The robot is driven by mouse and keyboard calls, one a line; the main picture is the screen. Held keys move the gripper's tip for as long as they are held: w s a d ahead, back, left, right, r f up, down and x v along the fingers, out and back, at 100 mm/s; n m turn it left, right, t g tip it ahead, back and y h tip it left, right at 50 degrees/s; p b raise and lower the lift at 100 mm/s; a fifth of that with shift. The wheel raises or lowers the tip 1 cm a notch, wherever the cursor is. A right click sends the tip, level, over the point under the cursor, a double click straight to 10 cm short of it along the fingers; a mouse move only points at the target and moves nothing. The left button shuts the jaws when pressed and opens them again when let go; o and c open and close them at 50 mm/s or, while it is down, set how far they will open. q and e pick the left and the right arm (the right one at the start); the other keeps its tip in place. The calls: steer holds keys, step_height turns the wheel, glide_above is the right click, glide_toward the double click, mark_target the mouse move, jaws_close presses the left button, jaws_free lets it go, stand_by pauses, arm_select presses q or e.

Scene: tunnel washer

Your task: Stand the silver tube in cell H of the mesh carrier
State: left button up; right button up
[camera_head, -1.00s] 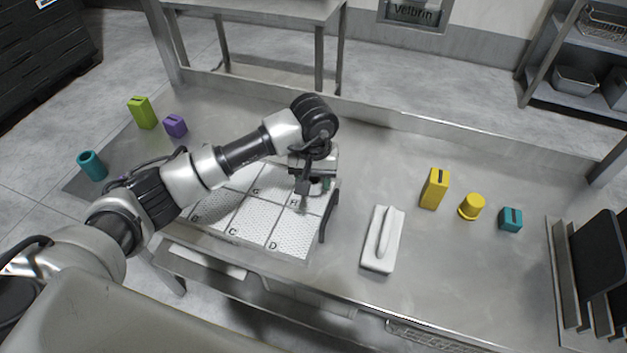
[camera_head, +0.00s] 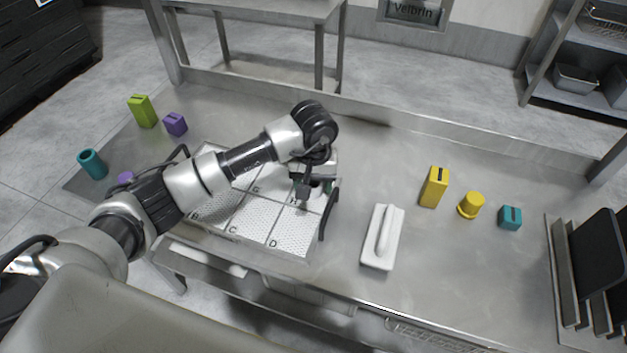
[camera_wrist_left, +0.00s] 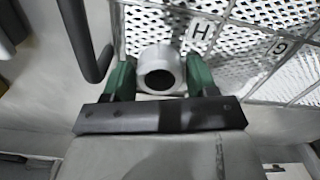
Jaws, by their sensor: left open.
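The mesh carrier (camera_head: 252,217) is a white perforated tray with lettered cells on the table. The silver tube (camera_wrist_left: 160,52) shows in the left wrist view with its round open end facing the camera. It is at cell H, beside the H label (camera_wrist_left: 200,31), and looks upright. My left gripper (camera_head: 318,186) is over the carrier's far right cell; its green fingers (camera_wrist_left: 160,74) are open, one on each side of the tube. My right gripper is not in view.
A black handle (camera_head: 327,218) rises at the carrier's right edge, close to my gripper. A white handled block (camera_head: 383,240) lies right of it. Yellow block (camera_head: 434,187), yellow cylinder (camera_head: 471,205) and teal block (camera_head: 510,217) stand further right. Table behind them is clear.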

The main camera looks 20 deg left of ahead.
arm_select(q)
step_height(320, 180, up, 12)
steer(key=b, duration=0.2)
stand_by(0.4)
